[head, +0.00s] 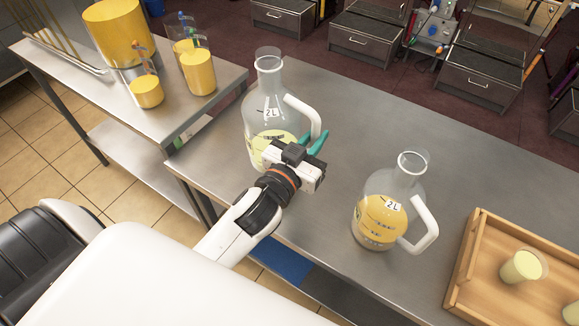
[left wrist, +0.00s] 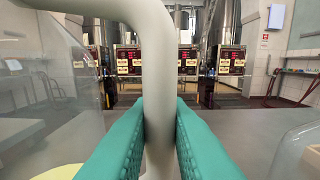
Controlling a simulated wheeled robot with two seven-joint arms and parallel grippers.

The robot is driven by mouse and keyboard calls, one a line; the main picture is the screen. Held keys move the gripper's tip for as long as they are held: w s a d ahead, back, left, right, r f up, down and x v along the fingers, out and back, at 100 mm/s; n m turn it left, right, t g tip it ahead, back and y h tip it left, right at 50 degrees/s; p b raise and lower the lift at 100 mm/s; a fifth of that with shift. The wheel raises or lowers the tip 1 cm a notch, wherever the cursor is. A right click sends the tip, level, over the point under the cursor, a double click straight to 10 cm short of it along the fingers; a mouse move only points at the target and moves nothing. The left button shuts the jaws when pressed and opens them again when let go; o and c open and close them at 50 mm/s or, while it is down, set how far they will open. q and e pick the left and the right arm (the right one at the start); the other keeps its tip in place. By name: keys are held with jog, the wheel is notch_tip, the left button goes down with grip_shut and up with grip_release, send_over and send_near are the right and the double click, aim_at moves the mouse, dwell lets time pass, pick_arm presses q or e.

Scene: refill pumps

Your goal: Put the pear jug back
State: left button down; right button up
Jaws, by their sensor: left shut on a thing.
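The jug with pale yellow liquid (head: 256,128), which I take for the pear jug, is clear with a "2L" label and a white handle. It is upright at the left end of the steel table (head: 340,110). My left gripper (head: 314,141) is at its right side, green fingers on the handle. In the left wrist view the fingers (left wrist: 160,125) are shut on the pale handle (left wrist: 157,60). The jug's base is partly hidden by my arm, and I cannot tell whether it touches the table. My right gripper is not in view.
A second "2L" jug (head: 380,212) with orange liquid stands on the table to the right. A wooden tray (head: 470,240) with cups of pale liquid (head: 522,266) is at the far right. A side table (head: 125,100) holds orange-filled containers. The table behind the jugs is clear.

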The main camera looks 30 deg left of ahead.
pick_arm(q)
notch_tip(320, 180, down, 4)
jog(key=shift+f, duration=0.2)
jog(key=shift+f+b, duration=0.55)
jog(key=shift+f, duration=1.45)
jog(key=c, duration=1.4)
grip_release()
jog(key=shift+s+f, duration=0.1)
jog(key=shift+f, duration=0.05)
jog(key=shift+s+a+b, duration=0.15)
jog(key=shift+s+b, duration=0.35)
jog(key=shift+s, duration=1.5)
jog(key=shift+s+a+b, duration=0.2)
jog(key=shift+s+b, duration=0.25)
jog(key=shift+s, duration=1.55)
jog(key=shift+s+a+b, duration=0.15)
jog(key=shift+s+b, duration=0.35)
jog(key=shift+s, duration=1.5)
